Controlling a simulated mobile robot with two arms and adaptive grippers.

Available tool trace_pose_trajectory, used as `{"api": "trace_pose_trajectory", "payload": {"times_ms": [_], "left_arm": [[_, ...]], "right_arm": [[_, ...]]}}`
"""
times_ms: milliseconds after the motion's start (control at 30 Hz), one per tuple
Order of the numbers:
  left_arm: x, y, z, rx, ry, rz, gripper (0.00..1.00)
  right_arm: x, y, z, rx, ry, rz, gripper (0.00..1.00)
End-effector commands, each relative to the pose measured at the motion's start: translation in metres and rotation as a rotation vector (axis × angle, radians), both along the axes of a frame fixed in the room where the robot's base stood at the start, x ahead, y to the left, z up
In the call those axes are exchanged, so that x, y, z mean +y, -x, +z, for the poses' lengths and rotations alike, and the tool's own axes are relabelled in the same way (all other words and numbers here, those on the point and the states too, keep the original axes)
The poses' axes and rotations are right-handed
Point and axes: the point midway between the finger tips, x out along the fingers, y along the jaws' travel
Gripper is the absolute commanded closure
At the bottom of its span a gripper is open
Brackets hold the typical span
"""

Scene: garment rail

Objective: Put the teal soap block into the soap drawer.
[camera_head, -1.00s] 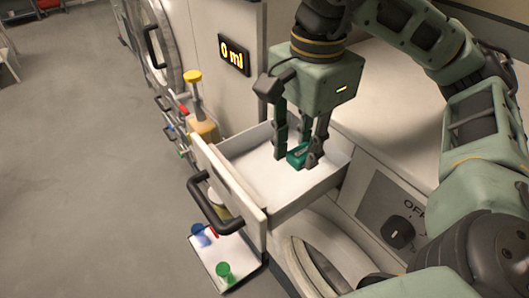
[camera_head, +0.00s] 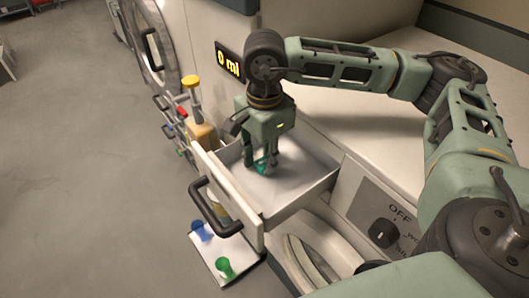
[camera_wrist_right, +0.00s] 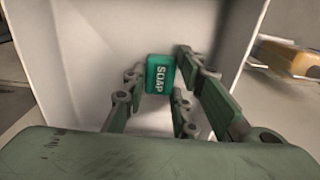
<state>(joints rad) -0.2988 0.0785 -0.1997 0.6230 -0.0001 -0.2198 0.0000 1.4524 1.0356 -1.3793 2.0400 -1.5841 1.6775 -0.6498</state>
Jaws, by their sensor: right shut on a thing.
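The soap drawer (camera_head: 290,186) is pulled open, white inside, with a black handle on its front. My right gripper (camera_head: 261,166) points down inside the drawer, near its left end. It is shut on the teal soap block (camera_head: 262,168), which is partly hidden by the fingers in the head view. In the right wrist view the soap block (camera_wrist_right: 159,74) shows its "SOAP" label between the fingers, above the drawer floor (camera_wrist_right: 100,45). I cannot tell whether the block touches the floor. My left gripper is not in view.
A dial (camera_head: 382,232) marked OFF is to the right. Grey floor is clear at left.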

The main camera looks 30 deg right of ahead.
Motion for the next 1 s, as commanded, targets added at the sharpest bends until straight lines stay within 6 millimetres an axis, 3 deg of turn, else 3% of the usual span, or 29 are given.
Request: {"api": "trace_pose_trajectory", "payload": {"times_ms": [333, 367, 567, 1000], "left_arm": [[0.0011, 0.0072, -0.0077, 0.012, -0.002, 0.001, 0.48], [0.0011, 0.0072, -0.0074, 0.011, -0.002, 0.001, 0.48], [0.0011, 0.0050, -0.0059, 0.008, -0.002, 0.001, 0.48], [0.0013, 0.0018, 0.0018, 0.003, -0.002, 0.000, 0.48]], "right_arm": [[0.0003, 0.0000, -0.0053, -0.001, -0.001, 0.001, 0.91], [0.0003, -0.0001, -0.0048, -0.001, -0.001, 0.000, 0.73], [0.0003, 0.0000, -0.0034, -0.001, -0.001, 0.000, 0.56], [0.0002, -0.0003, 0.0043, -0.001, 0.000, 0.000, 0.55]]}}
